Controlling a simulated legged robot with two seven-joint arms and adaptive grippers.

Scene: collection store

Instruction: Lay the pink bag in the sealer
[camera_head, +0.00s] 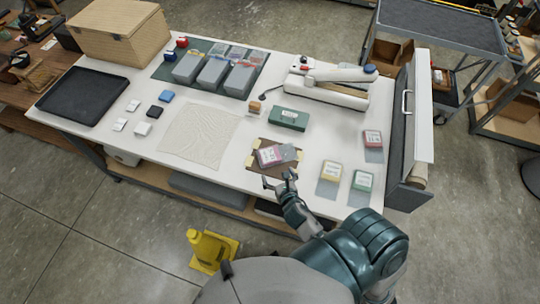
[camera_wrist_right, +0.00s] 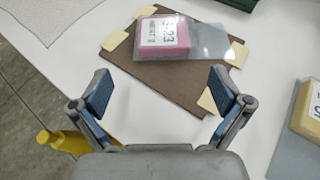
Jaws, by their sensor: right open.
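The pink bag (camera_head: 268,155) lies on a brown board (camera_head: 258,167) with cream corner pieces near the table's front edge. In the right wrist view the pink bag (camera_wrist_right: 165,36) is a pink block with a white label in a clear sleeve. My right gripper (camera_head: 279,181) is open and empty, just in front of the board; in the wrist view its fingers (camera_wrist_right: 160,90) are apart, short of the bag. The sealer (camera_head: 335,85), a white long-armed device, stands at the back right of the table. My left gripper is not in view.
A green box (camera_head: 289,118) stands between the board and the sealer. Yellow (camera_head: 330,172), green (camera_head: 362,181) and red (camera_head: 373,139) bags lie to the right. A pale cloth (camera_head: 199,134) and black tray (camera_head: 83,95) are left.

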